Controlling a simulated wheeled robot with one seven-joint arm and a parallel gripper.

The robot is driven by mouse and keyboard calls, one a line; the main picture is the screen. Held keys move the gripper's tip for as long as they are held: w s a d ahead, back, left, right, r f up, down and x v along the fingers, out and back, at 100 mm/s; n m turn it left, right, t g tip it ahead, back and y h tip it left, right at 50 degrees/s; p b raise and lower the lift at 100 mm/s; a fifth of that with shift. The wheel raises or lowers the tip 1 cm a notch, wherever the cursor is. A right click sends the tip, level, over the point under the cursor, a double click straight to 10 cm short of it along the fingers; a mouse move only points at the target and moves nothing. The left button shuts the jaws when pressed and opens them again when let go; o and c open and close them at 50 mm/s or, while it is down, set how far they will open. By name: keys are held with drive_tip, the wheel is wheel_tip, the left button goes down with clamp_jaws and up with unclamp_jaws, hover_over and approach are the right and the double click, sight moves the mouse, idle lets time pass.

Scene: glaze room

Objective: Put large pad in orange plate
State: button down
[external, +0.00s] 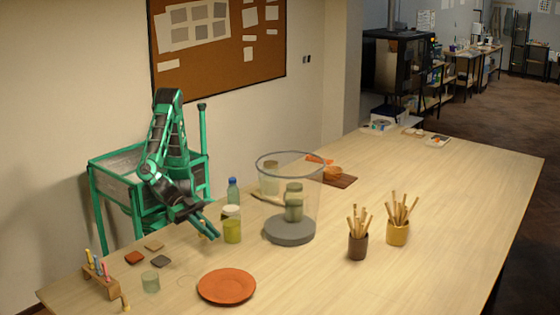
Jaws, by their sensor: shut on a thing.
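The orange plate (227,286) lies flat and empty near the table's front edge. Several small square pads lie on the table left of my gripper: a red-brown one (134,258), a tan one (154,246) and a dark grey one (161,261). From this view I cannot tell which pad is the large one. My gripper (211,233) is above the table, up and left of the plate and close to the green jar. Its green fingers point down and to the right. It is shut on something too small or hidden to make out.
A green jar with a pale lid (232,224) and a blue-capped bottle (233,191) stand right of my gripper. A small glass (150,282) and a wooden rack (100,281) are at left. Two stick-filled cups (358,246) (398,233) stand right.

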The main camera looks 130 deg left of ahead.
drive_tip(key=w+a+r, duration=0.1)
drive_tip(key=w+a, duration=0.3)
drive_tip(key=w, duration=1)
approach(242, 295)
drive_tip(key=w+r, duration=0.2)
drive_tip(key=w, duration=0.1)
drive_tip(key=shift+w+a+r, duration=0.1)
drive_tip(key=shift+w+r, duration=0.05)
drive_tip(key=shift+w, duration=0.05)
drive_tip(key=shift+f, duration=2)
drive_tip(key=shift+f, duration=0.15)
drive_tip(key=c, duration=1.8)
unclamp_jaws()
